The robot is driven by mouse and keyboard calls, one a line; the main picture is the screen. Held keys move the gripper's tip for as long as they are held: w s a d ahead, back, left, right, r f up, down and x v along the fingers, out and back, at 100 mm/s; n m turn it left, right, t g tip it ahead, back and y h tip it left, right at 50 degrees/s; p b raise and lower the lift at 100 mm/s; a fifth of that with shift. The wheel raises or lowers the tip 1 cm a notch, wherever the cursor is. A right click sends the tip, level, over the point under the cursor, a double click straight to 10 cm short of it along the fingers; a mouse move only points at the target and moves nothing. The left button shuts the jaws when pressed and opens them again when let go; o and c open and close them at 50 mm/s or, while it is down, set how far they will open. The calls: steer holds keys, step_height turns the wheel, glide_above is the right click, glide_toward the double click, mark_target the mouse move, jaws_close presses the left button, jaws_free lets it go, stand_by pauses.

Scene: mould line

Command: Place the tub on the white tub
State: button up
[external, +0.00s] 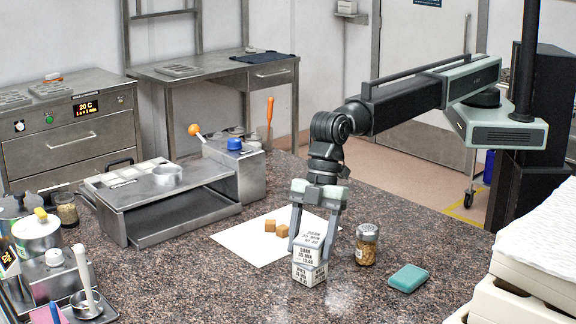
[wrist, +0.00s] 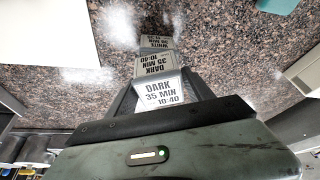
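The tub marked DARK 35 MIN (external: 308,257) is a small pale block with black lettering; its top and front labels also show in the wrist view (wrist: 161,95). My gripper (external: 310,246) points down with a finger on each side of this tub and is shut on it. The white tub (external: 309,274), marked WHITE, is directly below, on the speckled counter; it also shows in the wrist view (wrist: 157,43). The dark tub looks upright and roughly lined up over it. I cannot tell whether the two touch or a thin gap remains.
A glass jar (external: 366,245) stands close to the right, with a teal block (external: 408,278) beyond it. White stacked trays (external: 520,290) fill the right edge. The front counter is clear.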

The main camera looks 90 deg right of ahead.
steer(key=shift+o, duration=0.5)
steer(key=shift+r, duration=0.2)
steer(key=p+v, duration=1.1)
steer(key=v, duration=0.1)
steer(key=shift+s+f, duration=0.1)
steer(key=shift+f, duration=0.05)
